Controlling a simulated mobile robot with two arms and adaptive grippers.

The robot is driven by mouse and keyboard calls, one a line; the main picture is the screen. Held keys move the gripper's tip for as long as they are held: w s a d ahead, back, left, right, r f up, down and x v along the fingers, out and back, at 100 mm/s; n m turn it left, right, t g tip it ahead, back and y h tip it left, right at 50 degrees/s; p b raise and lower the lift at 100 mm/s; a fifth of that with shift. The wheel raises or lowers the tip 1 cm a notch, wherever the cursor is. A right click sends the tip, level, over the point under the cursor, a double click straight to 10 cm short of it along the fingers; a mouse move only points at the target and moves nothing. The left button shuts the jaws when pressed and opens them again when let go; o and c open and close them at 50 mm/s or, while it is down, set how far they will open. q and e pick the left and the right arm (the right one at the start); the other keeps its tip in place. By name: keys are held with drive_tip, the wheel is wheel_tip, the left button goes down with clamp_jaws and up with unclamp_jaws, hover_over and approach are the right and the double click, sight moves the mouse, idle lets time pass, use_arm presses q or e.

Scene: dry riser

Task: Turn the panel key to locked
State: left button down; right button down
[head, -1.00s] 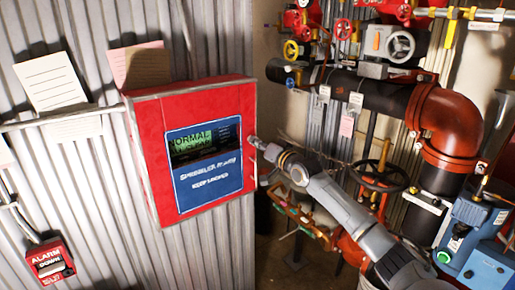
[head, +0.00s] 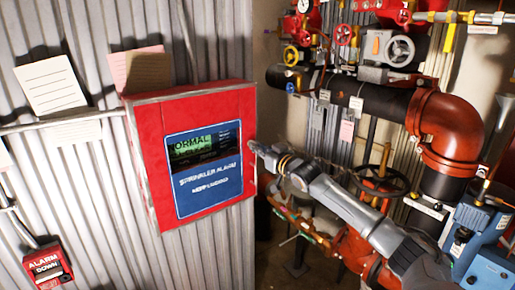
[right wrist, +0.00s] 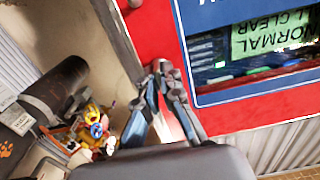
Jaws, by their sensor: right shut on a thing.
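The red alarm panel (head: 150,160) hangs on the corrugated wall in the head view. Its blue front plate (head: 209,190) reads "Sprinkler alarm" below a window with a green "NORMAL" card (head: 192,144). My right gripper (head: 254,147) is at the panel's right edge. The right wrist view shows its fingertips (right wrist: 165,70) close together against the red panel (right wrist: 240,115). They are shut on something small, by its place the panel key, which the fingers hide. I cannot see the key's angle. My left gripper is in neither view.
Red and black pipes (head: 380,98) with valves and a dark handwheel (head: 380,183) stand to the right, close behind my right arm. A red "ALARM DOWN" box (head: 47,265) is at lower left. Paper notes (head: 50,85) hang left of the panel.

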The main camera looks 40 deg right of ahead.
idle(0.4)
drive_tip(key=c, duration=1.5)
unclamp_jaws()
drive_tip(key=s, duration=0.4)
drive_tip(key=s+a, duration=0.1)
drive_tip(key=s, duration=0.7)
drive_tip(key=shift+a, duration=0.15)
